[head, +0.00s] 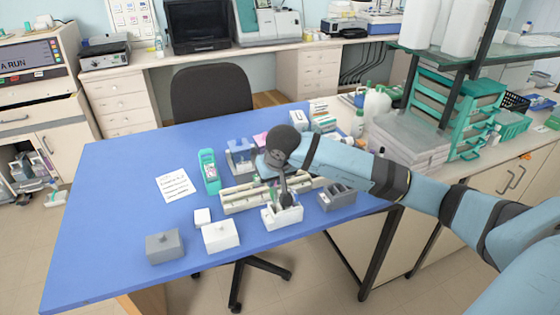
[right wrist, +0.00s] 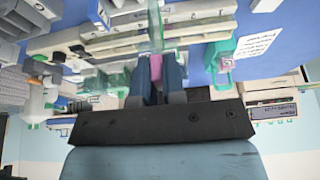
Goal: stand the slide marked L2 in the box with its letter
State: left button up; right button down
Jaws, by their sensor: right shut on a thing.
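My right gripper (head: 285,200) points down at the open white box (head: 282,217) near the front of the blue table. In the right wrist view its two dark fingers (right wrist: 162,78) are shut on a clear glass slide (right wrist: 155,25). A pinkish part of the slide shows between the fingers, and its clear end sticks out beyond them. I cannot read any mark on the slide, nor tell whether its end is inside the white box. A dark grey open box (head: 338,197) stands to the right. No letters on the boxes can be read. My left gripper is out of view.
A long cream rack (head: 240,201) lies behind the white box. White (head: 221,236) and grey (head: 165,247) closed boxes and a small white block (head: 203,216) stand to the left. A green device (head: 209,170) and a paper note (head: 175,186) lie further back. The table's left side is clear.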

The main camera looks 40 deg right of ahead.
aim_at(275, 200)
jog(key=shift+s+d, duration=0.1)
jog(key=shift+d, duration=0.1)
jog(key=shift+f, duration=0.2)
jog(key=shift+f+b, duration=1.4)
jog(key=shift+f, duration=0.9)
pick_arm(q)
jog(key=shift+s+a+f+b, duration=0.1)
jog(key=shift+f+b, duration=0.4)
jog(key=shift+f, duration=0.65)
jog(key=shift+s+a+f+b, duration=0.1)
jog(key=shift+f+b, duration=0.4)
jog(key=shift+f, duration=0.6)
pick_arm(e)
jog(key=shift+f, duration=1.25)
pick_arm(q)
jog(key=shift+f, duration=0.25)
pick_arm(e)
jog(key=shift+f, duration=0.25)
jog(key=c, duration=1.1)
grip_release()
